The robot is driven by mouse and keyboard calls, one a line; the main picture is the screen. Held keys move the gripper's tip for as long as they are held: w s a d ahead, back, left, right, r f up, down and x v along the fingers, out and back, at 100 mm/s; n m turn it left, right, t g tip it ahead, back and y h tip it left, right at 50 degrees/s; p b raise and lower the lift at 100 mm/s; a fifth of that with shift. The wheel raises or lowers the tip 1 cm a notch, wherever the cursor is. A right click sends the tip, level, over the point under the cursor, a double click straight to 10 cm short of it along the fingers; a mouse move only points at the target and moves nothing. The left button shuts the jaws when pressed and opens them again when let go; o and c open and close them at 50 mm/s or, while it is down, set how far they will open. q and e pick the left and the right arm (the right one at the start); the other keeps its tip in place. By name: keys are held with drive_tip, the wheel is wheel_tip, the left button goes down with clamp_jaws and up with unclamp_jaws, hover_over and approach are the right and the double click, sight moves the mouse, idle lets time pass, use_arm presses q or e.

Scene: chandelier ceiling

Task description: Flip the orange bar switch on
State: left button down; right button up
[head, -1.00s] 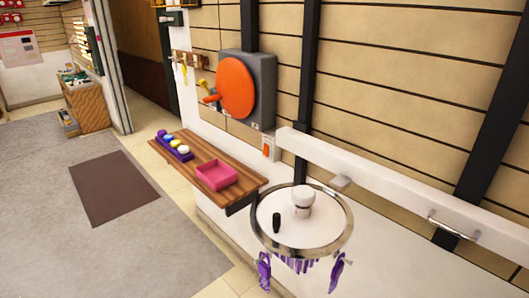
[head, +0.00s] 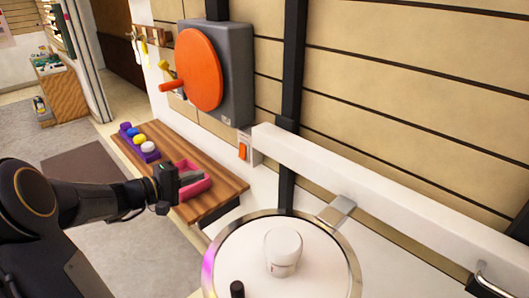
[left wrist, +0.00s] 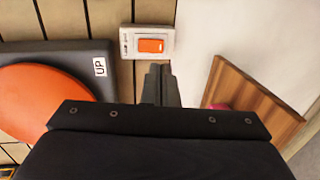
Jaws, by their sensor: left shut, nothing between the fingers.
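The orange bar switch (head: 242,151) is a small orange bar on a white wall plate, below the grey box. It also shows in the left wrist view (left wrist: 151,46), just beyond and slightly left of my fingertips. My left gripper (head: 199,175) is in front of the wall, over the pink tray in the head view, to the left of and lower than the switch in the picture. Its fingers (left wrist: 160,70) are shut together with nothing between them. They look apart from the switch. My right gripper is not in view.
A large orange disc (head: 198,70) with an orange handle sits on a grey wall box (head: 238,62). A wooden shelf (head: 222,182) holds a pink tray (head: 199,187) and a purple holder (head: 128,138). A round white table (head: 325,258) carries a white jar (head: 283,250) and a dark object.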

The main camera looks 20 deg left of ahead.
sight(241, 156)
use_arm(q)
drive_tip(key=shift+w+a+f+n+t+y, duration=0.15)
drive_tip(key=shift+w+a+t, duration=0.05)
drive_tip(key=shift+w+a, duration=0.25)
drive_tip(key=shift+w+a+f+n+t+y, duration=0.1)
drive_tip(key=shift+w+a+n+t+y, duration=0.15)
drive_tip(key=shift+w, duration=0.2)
drive_tip(key=p+x, duration=0.3)
drive_tip(key=x, duration=1)
drive_tip(key=shift+w+d+f, duration=0.1)
drive_tip(key=shift+w+d, duration=0.1)
drive_tip(key=shift+w, duration=0.2)
